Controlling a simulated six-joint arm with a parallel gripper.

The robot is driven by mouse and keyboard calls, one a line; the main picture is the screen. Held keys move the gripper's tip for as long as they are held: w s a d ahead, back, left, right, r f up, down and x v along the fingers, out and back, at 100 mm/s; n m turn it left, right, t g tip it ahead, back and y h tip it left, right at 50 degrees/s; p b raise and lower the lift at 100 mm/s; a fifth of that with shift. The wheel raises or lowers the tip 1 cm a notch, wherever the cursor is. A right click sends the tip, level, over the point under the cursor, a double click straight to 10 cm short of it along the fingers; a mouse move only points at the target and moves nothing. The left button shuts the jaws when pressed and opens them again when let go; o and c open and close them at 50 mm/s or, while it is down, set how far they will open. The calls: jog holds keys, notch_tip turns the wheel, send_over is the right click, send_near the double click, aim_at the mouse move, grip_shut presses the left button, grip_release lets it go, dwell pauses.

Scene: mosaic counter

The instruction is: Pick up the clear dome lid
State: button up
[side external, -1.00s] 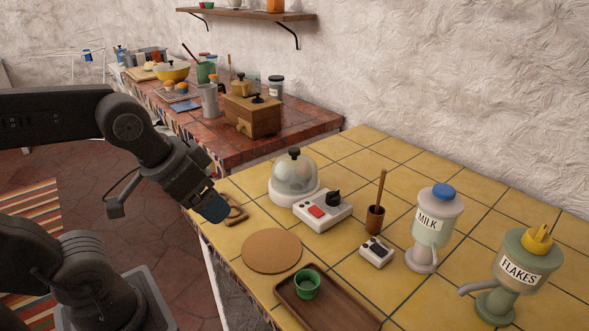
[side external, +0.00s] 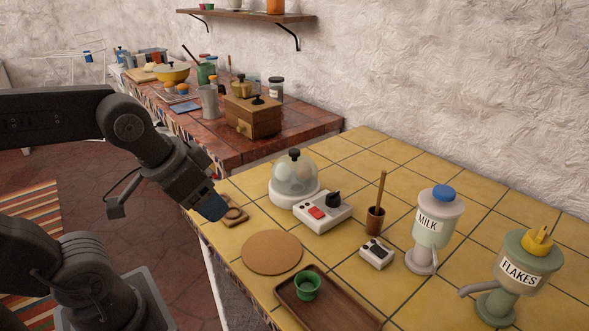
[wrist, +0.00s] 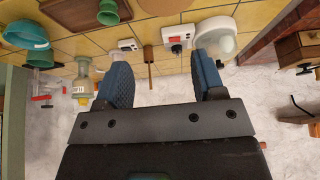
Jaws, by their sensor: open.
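The clear dome lid (side external: 295,172) has a black knob and sits on a round white base (side external: 292,198) at the back left of the yellow tiled counter. Pale round shapes show through it. In the wrist view the dome lid (wrist: 221,46) is at the top right, partly behind the right finger. My gripper (side external: 211,207) has blue fingers and is left of the dome and apart from it, near the counter's left edge. In the wrist view my gripper (wrist: 162,66) is open, with nothing between its fingers.
A white control box (side external: 322,211) with a red button stands close to the dome's right front. A brown wooden piece (side external: 235,216) lies beside my gripper. A round cork mat (side external: 271,252), a wooden tray (side external: 340,308) with a green cup (side external: 307,286), and dispensers stand farther forward and right.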

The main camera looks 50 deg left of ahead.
jog(key=w+a+r+m+g, duration=0.2)
jog(key=w+r+m, duration=0.3)
jog(key=w, duration=0.4)
jog(key=m+g+y, duration=0.1)
jog(key=m+g, duration=0.3)
jog(key=m, duration=0.7)
send_over(295, 151)
jog(key=d, duration=0.2)
jog(key=f, duration=0.5)
jog(key=a+f, duration=0.1)
jog(key=f, duration=0.2)
jog(key=shift+f, duration=0.3)
jog(key=shift+a+f, duration=0.2)
jog(key=shift+f, duration=0.7)
jog(key=shift+a+f, duration=0.25)
jog(key=shift+f, duration=0.6)
jog(key=shift+a+f, duration=0.2)
jog(key=shift+f, duration=0.7)
jog(key=shift+c, duration=0.2)
grip_shut()
